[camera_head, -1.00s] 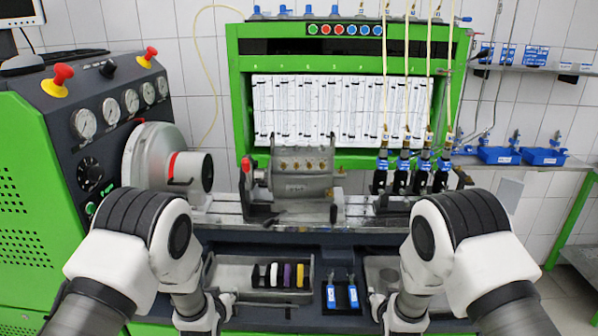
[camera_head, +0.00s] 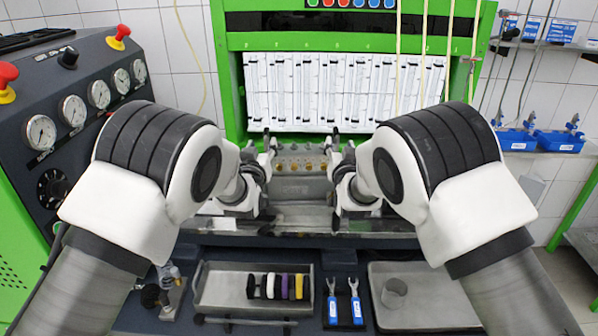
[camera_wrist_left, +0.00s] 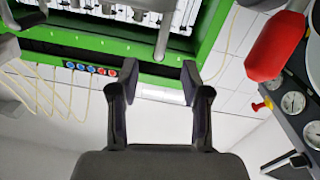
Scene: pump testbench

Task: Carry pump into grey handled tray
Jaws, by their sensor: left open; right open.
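The pump (camera_head: 303,188), a grey metal block with brass fittings on top, sits on the bench bed in the middle of the head view. My left gripper (camera_head: 260,150) is at its left side and my right gripper (camera_head: 342,150) at its right side. Both are open; whether they touch the pump cannot be told. The left fingers (camera_wrist_left: 157,82) stand apart with nothing between them in the left wrist view. A grey tray (camera_head: 222,291) holding several coloured discs is below left. Another grey tray (camera_head: 412,318) is below right. Which one has handles is unclear.
Two blue-handled tools (camera_head: 344,300) lie between the trays. A small grey cup (camera_head: 394,293) stands in the right tray. The gauge panel (camera_head: 80,100) is at the left and the green testbench frame (camera_head: 228,80) rises behind the pump.

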